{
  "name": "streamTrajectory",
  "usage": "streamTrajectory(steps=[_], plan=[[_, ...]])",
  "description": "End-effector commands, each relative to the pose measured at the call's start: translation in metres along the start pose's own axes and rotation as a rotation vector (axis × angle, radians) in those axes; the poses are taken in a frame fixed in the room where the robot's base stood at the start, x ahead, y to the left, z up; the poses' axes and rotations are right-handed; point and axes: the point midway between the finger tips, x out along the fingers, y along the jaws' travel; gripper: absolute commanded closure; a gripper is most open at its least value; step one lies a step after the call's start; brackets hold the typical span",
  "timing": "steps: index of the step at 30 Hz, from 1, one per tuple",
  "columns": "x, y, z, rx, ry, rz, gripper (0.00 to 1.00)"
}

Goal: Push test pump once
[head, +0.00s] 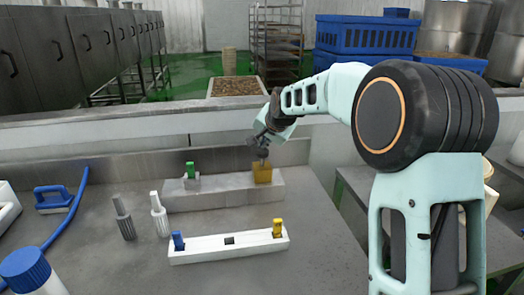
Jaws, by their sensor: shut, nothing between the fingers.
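My gripper (263,152) is shut and empty, pointing down at the top of a yellow block (262,174). The block sits at the right part of a raised grey ledge (225,198). The fingertips are at or just above the block; I cannot tell whether they touch. A green-topped piece (191,171) stands on the same ledge to the left. No label shows which thing is the test pump.
A white bar (205,254) with a blue piece (178,241) and a yellow piece (278,228) lies in front of the ledge. A blue-handled brush (54,198), a blue hose (70,215) and a blue-capped bottle (28,268) are at the left. The table's front right is clear.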

Motion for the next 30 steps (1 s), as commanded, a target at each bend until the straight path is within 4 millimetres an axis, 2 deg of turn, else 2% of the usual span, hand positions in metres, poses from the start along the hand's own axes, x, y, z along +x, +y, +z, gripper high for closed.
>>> streamTrajectory(steps=[30], plan=[[0.0097,0.0072,0.0079,0.0,-0.003,0.002,1.0]])
